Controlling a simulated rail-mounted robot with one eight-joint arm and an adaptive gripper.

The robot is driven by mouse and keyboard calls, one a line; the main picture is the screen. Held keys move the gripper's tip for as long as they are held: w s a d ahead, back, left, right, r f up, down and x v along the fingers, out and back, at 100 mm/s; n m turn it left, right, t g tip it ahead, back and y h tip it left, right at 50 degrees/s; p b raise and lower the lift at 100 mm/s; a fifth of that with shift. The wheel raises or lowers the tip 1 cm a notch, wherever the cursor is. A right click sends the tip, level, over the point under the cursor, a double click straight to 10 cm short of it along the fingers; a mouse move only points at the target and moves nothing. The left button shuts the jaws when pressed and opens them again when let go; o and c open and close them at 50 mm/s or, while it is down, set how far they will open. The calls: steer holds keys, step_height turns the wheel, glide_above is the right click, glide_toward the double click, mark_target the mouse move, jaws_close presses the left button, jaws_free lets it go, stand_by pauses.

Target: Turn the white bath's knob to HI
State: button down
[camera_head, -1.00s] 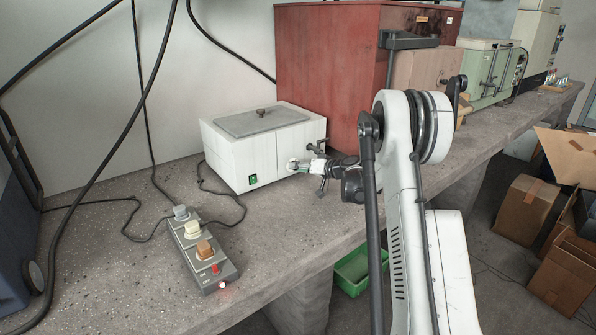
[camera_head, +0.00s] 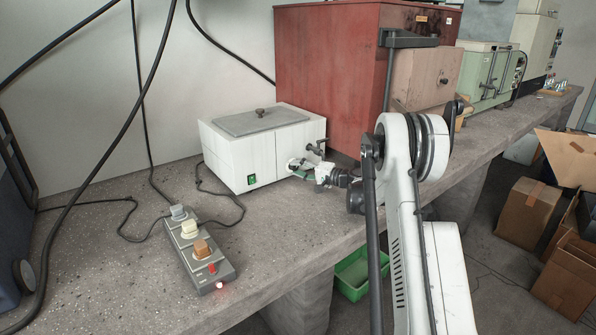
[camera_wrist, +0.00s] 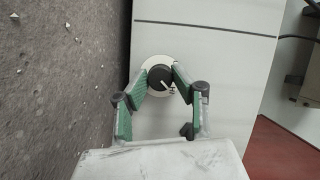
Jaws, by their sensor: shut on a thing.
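The white bath (camera_head: 250,150) is a white box with a grey lid (camera_head: 260,122), a green switch (camera_head: 252,180) on its front and a tap (camera_head: 316,147) on its side. In the wrist view, its dark round knob (camera_wrist: 158,76) sits on a pale dial, with a light pointer mark aimed down and right. Small lettering by the pointer (camera_wrist: 172,91) is too small to read surely. My gripper (camera_wrist: 161,77) has its green-padded fingers on both sides of the knob and is shut on it. In the head view, my gripper (camera_head: 302,169) meets the bath's front right, hiding most of the knob.
A power strip (camera_head: 200,248) with several plugs and a red light lies on the bench (camera_head: 130,270). Cables run along the wall. A red cabinet (camera_head: 325,70) stands behind the bath. A green crate (camera_head: 352,275) and cardboard boxes (camera_head: 527,212) stand on the floor.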

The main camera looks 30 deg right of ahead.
stand_by(0.4)
steer(key=c, duration=1.4)
jaws_free()
steer(key=shift+c, duration=0.2)
steer(key=v, duration=1.2)
